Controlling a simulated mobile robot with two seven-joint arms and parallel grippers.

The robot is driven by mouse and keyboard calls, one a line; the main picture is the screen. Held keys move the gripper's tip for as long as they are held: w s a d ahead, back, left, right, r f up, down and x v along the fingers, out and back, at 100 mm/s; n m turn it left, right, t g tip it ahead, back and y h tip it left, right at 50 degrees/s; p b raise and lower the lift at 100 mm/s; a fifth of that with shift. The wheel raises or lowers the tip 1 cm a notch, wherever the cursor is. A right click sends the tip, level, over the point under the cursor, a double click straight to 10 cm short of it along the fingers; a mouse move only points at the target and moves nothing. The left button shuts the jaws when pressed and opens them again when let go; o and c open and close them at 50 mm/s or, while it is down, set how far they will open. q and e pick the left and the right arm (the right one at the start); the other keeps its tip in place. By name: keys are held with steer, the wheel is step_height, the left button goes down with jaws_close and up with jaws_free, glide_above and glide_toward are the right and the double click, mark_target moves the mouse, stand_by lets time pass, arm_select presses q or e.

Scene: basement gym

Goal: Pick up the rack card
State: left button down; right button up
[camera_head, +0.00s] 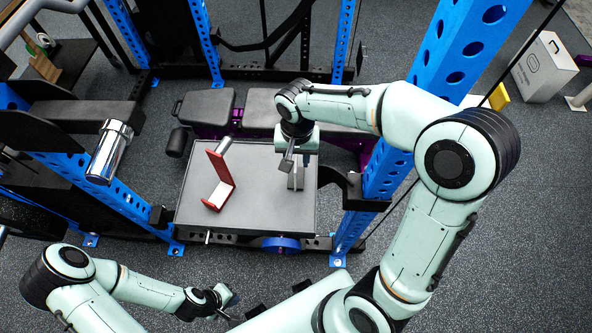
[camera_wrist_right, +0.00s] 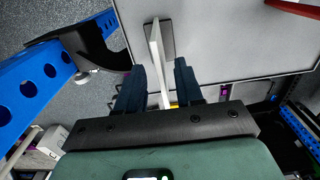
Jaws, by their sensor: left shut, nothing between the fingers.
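The rack card, a thin white upright panel (camera_wrist_right: 157,50) in a dark base (camera_wrist_right: 167,38), stands on the grey tabletop (camera_head: 258,205). My right gripper (camera_wrist_right: 158,88) is open, with one dark finger on each side of the card and narrow gaps visible. In the head view the right gripper (camera_head: 287,160) points down over the right part of the tabletop and partly hides the card. My left gripper (camera_head: 230,302) is shut and empty, low over the floor in front of the table.
A red angled stand with a white part (camera_head: 219,190) is on the tabletop's left. A blue rack post (camera_head: 385,180) rises close beside the table's right edge. A padded bench (camera_head: 208,108) is behind. A white box (camera_head: 543,67) stands at the far right.

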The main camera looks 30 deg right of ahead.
steer(key=shift+f, duration=2.5)
steer(key=shift+w+f, duration=0.1)
steer(key=shift+f, duration=0.15)
jaws_close()
